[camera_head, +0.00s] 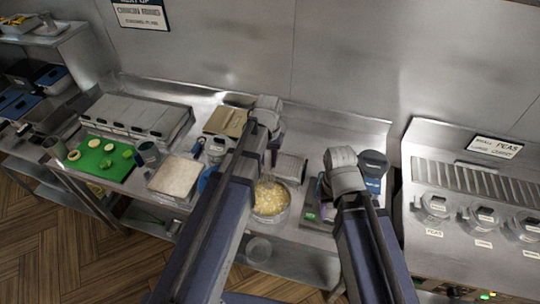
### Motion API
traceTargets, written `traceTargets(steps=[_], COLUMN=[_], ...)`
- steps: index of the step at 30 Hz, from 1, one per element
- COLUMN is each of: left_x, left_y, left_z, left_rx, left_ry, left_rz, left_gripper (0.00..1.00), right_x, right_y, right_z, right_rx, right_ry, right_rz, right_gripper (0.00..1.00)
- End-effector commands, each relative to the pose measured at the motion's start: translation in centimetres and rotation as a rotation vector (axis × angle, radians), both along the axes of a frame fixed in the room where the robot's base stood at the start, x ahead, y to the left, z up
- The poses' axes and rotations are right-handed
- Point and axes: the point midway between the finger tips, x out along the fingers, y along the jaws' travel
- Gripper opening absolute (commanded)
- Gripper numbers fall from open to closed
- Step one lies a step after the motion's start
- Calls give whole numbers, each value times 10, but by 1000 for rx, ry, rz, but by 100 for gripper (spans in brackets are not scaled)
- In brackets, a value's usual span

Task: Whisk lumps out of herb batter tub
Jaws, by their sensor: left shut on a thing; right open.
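A round metal tub (285,211) of pale yellow, lumpy batter (270,202) stands on the steel counter, just right of my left forearm. My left gripper (268,153) is above the tub and is shut on a whisk (267,177), which points down into the batter. The forearm hides part of the grip and the tub's left side. My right gripper (324,190) is open, right of the tub and apart from it. Its fingers are small and partly hidden by the wrist.
Left of the tub are a tray of pale crumbs (175,178), a green board (100,158) with cut vegetables, and a lidded steel container row (135,118). A dark blue-lidded container (373,164) stands behind my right wrist.

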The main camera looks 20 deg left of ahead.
Motion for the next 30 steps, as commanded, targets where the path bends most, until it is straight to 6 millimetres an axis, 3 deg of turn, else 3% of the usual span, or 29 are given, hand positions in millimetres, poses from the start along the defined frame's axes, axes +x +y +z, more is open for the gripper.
traceTargets(steps=[11, 30], left_x=[0, 0], left_y=[0, 0], left_z=[-21, -82], left_rx=[0, 0], left_ry=[0, 0], left_rz=[0, 0], left_gripper=[0, 0], right_x=[0, 1], right_y=[0, 0], right_z=[-22, -83], right_rx=[0, -1], right_ry=[0, -2], right_rz=[10, 11], right_gripper=[50, 50])
